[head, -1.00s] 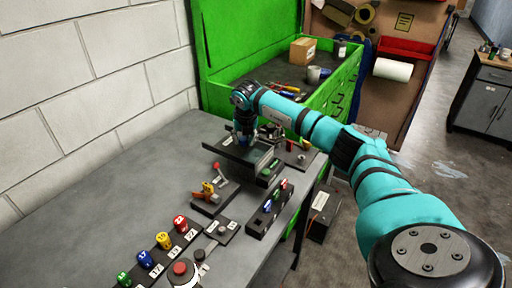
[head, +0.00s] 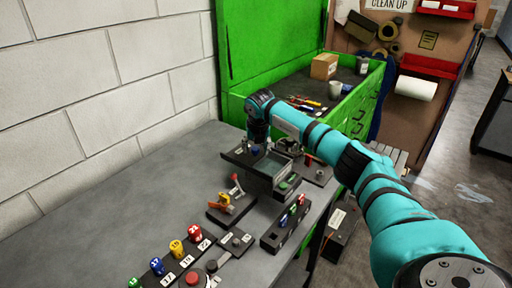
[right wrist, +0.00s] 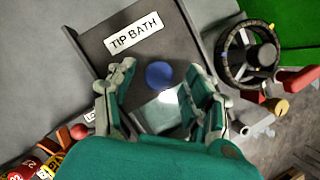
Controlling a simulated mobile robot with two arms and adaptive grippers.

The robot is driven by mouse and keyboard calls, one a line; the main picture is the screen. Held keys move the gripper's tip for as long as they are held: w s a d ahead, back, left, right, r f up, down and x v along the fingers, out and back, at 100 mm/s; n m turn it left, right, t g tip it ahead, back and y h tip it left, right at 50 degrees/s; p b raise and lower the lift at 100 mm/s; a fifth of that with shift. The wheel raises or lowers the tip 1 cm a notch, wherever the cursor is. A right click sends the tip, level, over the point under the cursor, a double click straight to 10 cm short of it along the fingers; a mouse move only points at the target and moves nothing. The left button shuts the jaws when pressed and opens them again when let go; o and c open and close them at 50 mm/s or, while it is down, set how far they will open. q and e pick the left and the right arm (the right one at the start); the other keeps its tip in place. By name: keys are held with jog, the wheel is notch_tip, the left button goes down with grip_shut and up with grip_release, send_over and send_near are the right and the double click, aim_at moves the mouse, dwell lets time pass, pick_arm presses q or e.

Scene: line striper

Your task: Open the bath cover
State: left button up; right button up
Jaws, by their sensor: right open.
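The bath cover (right wrist: 105,55) is a dark plate with a white "TIP BATH" label and a round blue knob (right wrist: 159,75). The cover (head: 238,156) also shows in the head view, lying at the top of the small bath box (head: 286,182) on the bench. My right gripper (right wrist: 160,82) is open above the cover, with its fingers on either side of the blue knob; contact cannot be told. A pale, glassy patch (right wrist: 160,112) shows between the fingers, nearer the palm. In the head view my right gripper (head: 257,146) points down. My left gripper is not in view.
A red-knobbed lever fixture (head: 231,205) and a block with coloured pegs (head: 286,222) stand in front of the bath. Numbered coloured pots (head: 176,250) line the near bench. A dark handwheel (right wrist: 249,53) stands right of the cover. The grey bench at left is clear.

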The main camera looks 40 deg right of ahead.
jog(key=v, duration=1.2)
jog(key=shift+s+f, duration=0.1)
